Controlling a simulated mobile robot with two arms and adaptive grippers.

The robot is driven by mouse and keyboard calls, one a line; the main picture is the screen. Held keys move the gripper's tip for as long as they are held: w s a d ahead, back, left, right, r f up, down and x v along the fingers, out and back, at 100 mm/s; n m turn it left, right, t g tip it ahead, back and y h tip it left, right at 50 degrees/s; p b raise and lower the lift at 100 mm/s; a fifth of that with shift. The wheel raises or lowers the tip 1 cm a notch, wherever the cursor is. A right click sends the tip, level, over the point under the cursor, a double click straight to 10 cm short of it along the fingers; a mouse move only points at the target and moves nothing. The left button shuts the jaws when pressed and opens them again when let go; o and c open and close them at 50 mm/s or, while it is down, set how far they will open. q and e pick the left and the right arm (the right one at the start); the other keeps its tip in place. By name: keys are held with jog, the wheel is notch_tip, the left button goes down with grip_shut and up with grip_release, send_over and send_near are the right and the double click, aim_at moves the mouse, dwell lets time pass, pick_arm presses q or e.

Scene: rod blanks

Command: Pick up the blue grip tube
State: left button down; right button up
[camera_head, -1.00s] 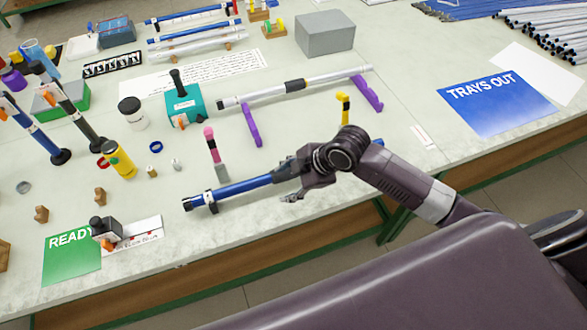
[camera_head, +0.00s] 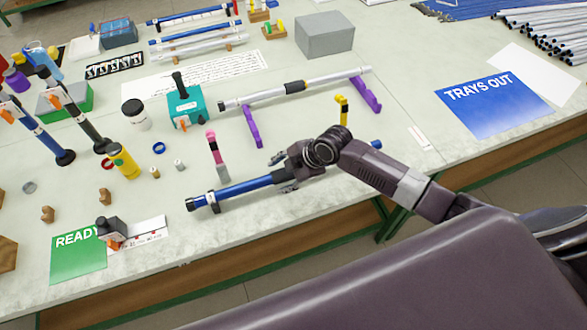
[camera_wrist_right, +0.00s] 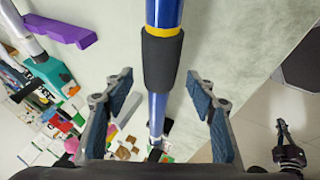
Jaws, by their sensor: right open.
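The blue grip tube (camera_head: 240,189) lies along the front of the table, its left end in a small clamp-like ring. In the right wrist view its black foam grip (camera_wrist_right: 162,60) and yellow band show. My right gripper (camera_head: 281,173) is open over the tube and hides part of it. In the right wrist view the fingers (camera_wrist_right: 160,88) stand on either side of the tube, with a gap on each side. A dark gripper, seemingly my left (camera_wrist_right: 286,130), shows small at the right of that view; its jaw state is unclear.
A pink-topped post (camera_head: 213,148) and a yellow-topped post (camera_head: 343,110) stand just behind the tube. Purple stands (camera_head: 252,127) hold a white tube (camera_head: 325,78) behind. A green READY mat (camera_head: 78,254) lies at front left. The table's front edge is close.

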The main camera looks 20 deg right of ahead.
pick_arm(q)
jog(key=shift+r, duration=0.1)
pick_arm(e)
jog(key=shift+w+a+f, duration=0.2)
jog(key=shift+f, duration=0.2)
jog(key=c, duration=1.3)
jog(key=shift+r, duration=0.15)
